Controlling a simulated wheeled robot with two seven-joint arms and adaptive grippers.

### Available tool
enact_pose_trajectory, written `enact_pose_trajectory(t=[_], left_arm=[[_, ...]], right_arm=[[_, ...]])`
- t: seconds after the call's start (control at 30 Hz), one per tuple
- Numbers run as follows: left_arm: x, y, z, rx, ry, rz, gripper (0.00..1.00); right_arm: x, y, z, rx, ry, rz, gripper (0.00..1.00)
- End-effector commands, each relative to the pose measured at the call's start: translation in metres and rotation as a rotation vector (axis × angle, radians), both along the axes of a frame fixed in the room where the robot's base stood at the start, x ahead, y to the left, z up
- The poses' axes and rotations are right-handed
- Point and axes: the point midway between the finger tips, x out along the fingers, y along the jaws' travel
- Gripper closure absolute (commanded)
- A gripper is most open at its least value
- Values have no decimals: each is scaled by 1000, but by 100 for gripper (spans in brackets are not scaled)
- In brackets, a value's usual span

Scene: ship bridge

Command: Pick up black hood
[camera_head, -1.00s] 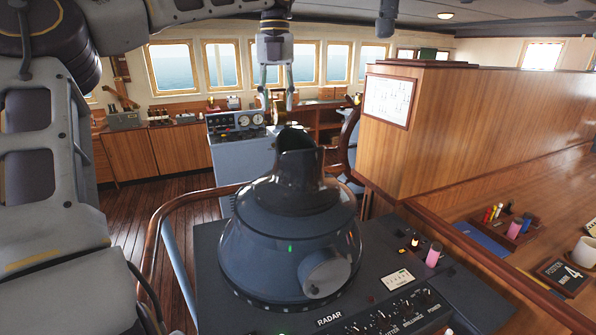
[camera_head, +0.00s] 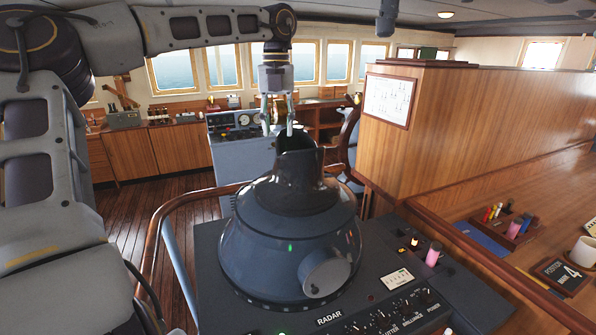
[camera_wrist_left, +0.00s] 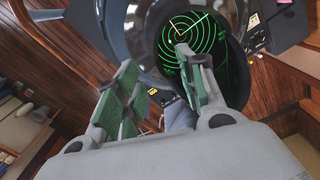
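The black hood (camera_head: 300,180) stands upright on top of the blue-grey radar unit (camera_head: 262,250), its slanted open rim facing up. My left gripper (camera_head: 278,130) points down from above, just over the hood's rim. Its two fingers are apart with nothing between them. In the left wrist view the gripper (camera_wrist_left: 158,78) shows green-padded fingers spread apart. The dark hood (camera_wrist_left: 236,62) surrounds the lit green radar screen (camera_wrist_left: 190,38) there. I cannot tell whether a finger touches the rim. My right gripper does not show.
The radar console (camera_head: 210,245) has knobs and a pink cylinder (camera_head: 433,255) at its right. A curved wooden rail (camera_head: 153,240) runs along its left. A tall wooden partition (camera_head: 480,130) stands at the right. A grey console (camera_head: 243,160) is behind the gripper. Space above the hood is open.

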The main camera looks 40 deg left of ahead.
Motion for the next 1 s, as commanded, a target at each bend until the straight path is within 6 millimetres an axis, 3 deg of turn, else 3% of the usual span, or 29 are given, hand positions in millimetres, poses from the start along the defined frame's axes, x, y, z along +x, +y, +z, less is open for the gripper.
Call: enact_pose_trajectory(t=[0.23,0.63,1.0], left_arm=[[-2,0,-10,-2,2,0,60],[-3,1,-47,-1,2,0,60],[-3,1,-52,0,0,0,60]], right_arm=[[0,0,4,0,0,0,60],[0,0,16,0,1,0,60],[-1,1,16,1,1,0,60]])
